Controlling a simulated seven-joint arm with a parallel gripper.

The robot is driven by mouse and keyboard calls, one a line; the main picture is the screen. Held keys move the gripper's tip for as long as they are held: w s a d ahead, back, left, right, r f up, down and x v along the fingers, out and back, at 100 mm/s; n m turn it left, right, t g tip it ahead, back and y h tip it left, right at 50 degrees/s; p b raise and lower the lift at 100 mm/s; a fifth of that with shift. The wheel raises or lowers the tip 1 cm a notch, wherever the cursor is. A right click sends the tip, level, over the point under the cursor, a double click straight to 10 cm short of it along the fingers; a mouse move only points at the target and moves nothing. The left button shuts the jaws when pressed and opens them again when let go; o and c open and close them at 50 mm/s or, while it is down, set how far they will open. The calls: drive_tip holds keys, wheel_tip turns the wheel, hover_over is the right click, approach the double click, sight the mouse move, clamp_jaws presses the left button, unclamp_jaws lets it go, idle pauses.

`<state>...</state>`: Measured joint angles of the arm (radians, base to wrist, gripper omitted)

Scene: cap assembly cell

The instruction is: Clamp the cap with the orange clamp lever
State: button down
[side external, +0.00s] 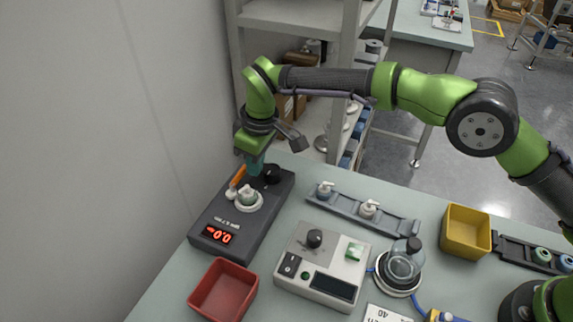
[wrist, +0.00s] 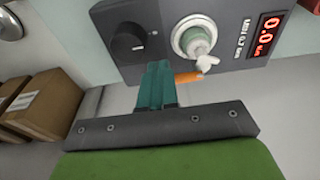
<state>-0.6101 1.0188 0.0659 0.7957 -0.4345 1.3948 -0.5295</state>
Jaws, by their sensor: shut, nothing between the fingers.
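The cap (side external: 248,195), pale green and white, sits upright in a round white seat on the dark grey torque device (side external: 213,213). It also shows in the wrist view (wrist: 196,42). The orange clamp lever (side external: 238,176) lies beside the cap, towards my gripper. In the wrist view the lever (wrist: 188,77) is partly hidden behind my teal fingers. My gripper (side external: 254,168) is shut and empty, low over the device between the lever and the black knob (side external: 272,173). In the wrist view the fingertips (wrist: 158,66) are close to the lever; I cannot tell if they touch.
The device's red display (side external: 219,236) reads 0.0. A red bin (side external: 223,290), a control box (side external: 322,268), a grey rack (side external: 345,211) with capped pieces, a glass-domed unit (side external: 402,263) and a yellow bin (side external: 466,232) stand nearby. A wall bounds the left side.

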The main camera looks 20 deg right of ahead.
drive_tip(key=shift+f, duration=1.4)
drive_tip(key=shift+w+a, duration=0.2)
drive_tip(key=shift+w, duration=0.3)
